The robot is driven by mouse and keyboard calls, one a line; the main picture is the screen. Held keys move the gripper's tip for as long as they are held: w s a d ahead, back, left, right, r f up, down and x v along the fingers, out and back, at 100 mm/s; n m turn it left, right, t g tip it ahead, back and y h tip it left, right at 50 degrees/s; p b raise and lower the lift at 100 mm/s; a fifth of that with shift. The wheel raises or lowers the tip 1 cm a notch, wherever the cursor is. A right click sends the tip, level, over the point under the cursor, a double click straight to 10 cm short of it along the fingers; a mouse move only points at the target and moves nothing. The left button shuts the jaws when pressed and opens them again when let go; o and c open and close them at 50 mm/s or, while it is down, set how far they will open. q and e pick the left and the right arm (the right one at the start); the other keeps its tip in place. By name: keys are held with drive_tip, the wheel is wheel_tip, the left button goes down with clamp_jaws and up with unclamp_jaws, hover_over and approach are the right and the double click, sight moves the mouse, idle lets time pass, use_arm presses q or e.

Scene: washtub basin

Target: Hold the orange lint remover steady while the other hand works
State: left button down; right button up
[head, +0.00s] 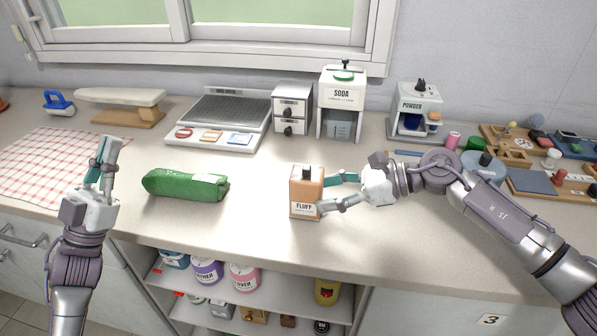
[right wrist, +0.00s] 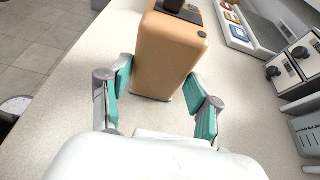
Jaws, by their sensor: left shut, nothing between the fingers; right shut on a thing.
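The orange lint remover (head: 306,186) is a box-shaped thing with a black top knob and a white label reading FLUFF. It stands upright on the counter, right of the green rolled bundle. My right gripper (head: 331,192) is shut on its sides from the right. In the right wrist view the orange lint remover (right wrist: 168,55) stands between the teal-padded fingers (right wrist: 162,82); the exact contact is hard to see there. My left gripper (head: 107,152) is shut and empty, pointing up over the checked cloth's right side.
A green rolled bundle (head: 186,185) lies between my grippers. Behind are a tray scale (head: 222,120), a drawer box (head: 291,111), a SODA dispenser (head: 343,100) and a POWDER dispenser (head: 416,108). A checked cloth (head: 40,165) lies left. Shelves with several jars are below the counter's front edge.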

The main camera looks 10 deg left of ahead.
drive_tip(key=shift+a, duration=0.1)
use_arm(q)
drive_tip(key=w+d+r+n+y, duration=0.55)
drive_tip(key=w+r+n, duration=0.25)
drive_tip(key=w+r, duration=0.25)
use_arm(e)
drive_tip(key=shift+w, duration=0.1)
use_arm(q)
drive_tip(key=w+d+r+m+g+h, duration=0.2)
drive_tip(key=w+d+m+g+h, duration=0.15)
drive_tip(key=d, duration=0.45)
drive_tip(key=s+d+f+m+g+h, duration=0.1)
drive_tip(key=s+d+f+m+g, duration=0.2)
drive_tip(key=d+g, duration=0.35)
drive_tip(key=s+d+f+m+g+h, duration=0.1)
drive_tip(key=s+d+m+g+h, duration=0.1)
drive_tip(key=d+m+g, duration=0.5)
drive_tip(key=s+a+f+m+g+y, duration=0.1)
drive_tip(key=s+f+m+g+y, duration=0.2)
drive_tip(key=s+f+y, duration=0.3)
drive_tip(key=s+f+m, duration=0.1)
drive_tip(key=s, duration=0.2)
drive_tip(key=shift+a+f, duration=0.3)
drive_tip(key=shift+f, duration=0.05)
